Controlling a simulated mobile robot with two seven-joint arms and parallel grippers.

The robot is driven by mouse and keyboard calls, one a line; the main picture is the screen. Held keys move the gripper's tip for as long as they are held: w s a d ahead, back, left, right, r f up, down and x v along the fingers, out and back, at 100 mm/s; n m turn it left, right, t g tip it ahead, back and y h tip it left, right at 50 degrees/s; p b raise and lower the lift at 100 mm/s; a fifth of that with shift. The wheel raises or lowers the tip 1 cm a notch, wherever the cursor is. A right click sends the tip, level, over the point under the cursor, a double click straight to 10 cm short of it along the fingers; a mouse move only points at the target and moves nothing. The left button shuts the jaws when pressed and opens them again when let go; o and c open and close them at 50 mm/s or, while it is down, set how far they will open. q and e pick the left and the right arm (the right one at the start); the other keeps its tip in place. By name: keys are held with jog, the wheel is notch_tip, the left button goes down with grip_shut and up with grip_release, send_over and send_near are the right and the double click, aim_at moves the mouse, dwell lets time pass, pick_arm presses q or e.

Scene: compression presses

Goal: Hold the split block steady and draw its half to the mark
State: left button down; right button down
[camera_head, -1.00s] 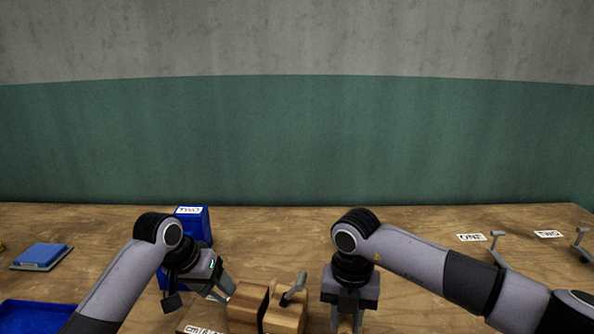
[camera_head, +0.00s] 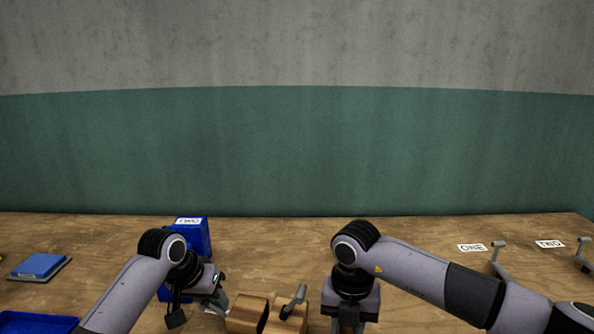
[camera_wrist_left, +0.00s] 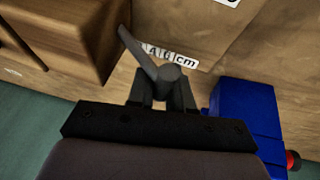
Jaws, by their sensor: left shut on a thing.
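The wooden split block shows at the bottom of the head view as two halves, a left half (camera_head: 246,312) and a right half (camera_head: 285,321), with a dark gap between them. A grey lever handle (camera_head: 294,300) stands up on the right half. My left gripper (camera_head: 219,303) is at the left half's outer side. In the left wrist view its fingers (camera_wrist_left: 164,88) are shut on a grey handle (camera_wrist_left: 146,52), with the wooden block (camera_wrist_left: 70,35) beside it. A label ending in "cm" (camera_wrist_left: 180,57) lies beyond the fingers. My right gripper (camera_head: 350,325) is right of the block; its fingertips are cut off.
A blue pad (camera_head: 40,265) and a blue tray (camera_head: 35,322) are at the left. "ONE" (camera_head: 472,247) and "TWO" (camera_head: 549,243) labels with grey levers are at the right. The table's back middle is clear.

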pick_arm(q)
jog(key=shift+a+f, duration=0.15)
jog(key=shift+a, duration=0.1)
pick_arm(e)
jog(key=shift+d, duration=0.1)
pick_arm(q)
jog(key=shift+a, duration=0.35)
jog(key=c, duration=0.9)
grip_release()
jog(key=shift+c, duration=0.2)
jog(key=shift+s+a+r, duration=0.1)
jog(key=shift+r, duration=0.55)
jog(key=v, duration=1.1)
jog(key=shift+f, duration=0.1)
pick_arm(e)
jog(key=c, duration=0.8)
grip_release()
